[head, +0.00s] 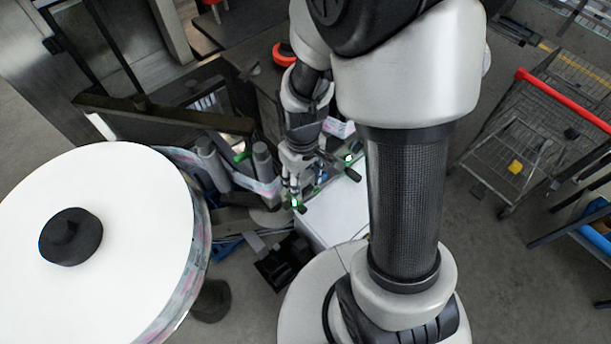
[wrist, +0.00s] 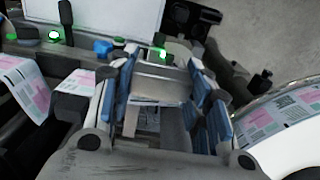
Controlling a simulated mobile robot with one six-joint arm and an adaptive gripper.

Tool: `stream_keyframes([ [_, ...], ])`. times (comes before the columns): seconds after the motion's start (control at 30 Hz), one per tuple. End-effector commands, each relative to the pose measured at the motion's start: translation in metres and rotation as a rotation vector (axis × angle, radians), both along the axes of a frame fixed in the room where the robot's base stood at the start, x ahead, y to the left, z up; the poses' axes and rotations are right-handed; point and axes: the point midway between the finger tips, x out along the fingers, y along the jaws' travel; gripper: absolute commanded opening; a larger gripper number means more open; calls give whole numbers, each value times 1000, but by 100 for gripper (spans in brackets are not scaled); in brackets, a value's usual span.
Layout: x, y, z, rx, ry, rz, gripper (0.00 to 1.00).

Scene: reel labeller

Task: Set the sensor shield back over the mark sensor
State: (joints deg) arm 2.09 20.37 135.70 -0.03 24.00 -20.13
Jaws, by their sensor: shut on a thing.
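My gripper (wrist: 162,72) is shut on a grey metal piece, which looks like the sensor shield (wrist: 158,88). Its blue-padded fingers stand on either side of the bent plate in the wrist view. In the head view my gripper (head: 292,172) hangs down over the labeller, beside the label web. The shield is too small to make out there. Two green lights show on dark fittings in the wrist view, one just beyond the shield (wrist: 163,56) and one at upper left (wrist: 55,36). I cannot tell which fitting is the mark sensor.
A large white reel (head: 120,215) fills the left of the head view. The printed label web (head: 262,188) runs close to my gripper. A white box top (head: 345,215) lies right of it.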

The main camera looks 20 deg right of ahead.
Motion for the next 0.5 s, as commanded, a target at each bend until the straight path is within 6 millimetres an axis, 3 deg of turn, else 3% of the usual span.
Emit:
stream_keyframes([
  [0.2, 18, 6, -14, 0, -1, 1, 16],
  [0.5, 29, 9, -22, -1, -1, 0, 16],
])
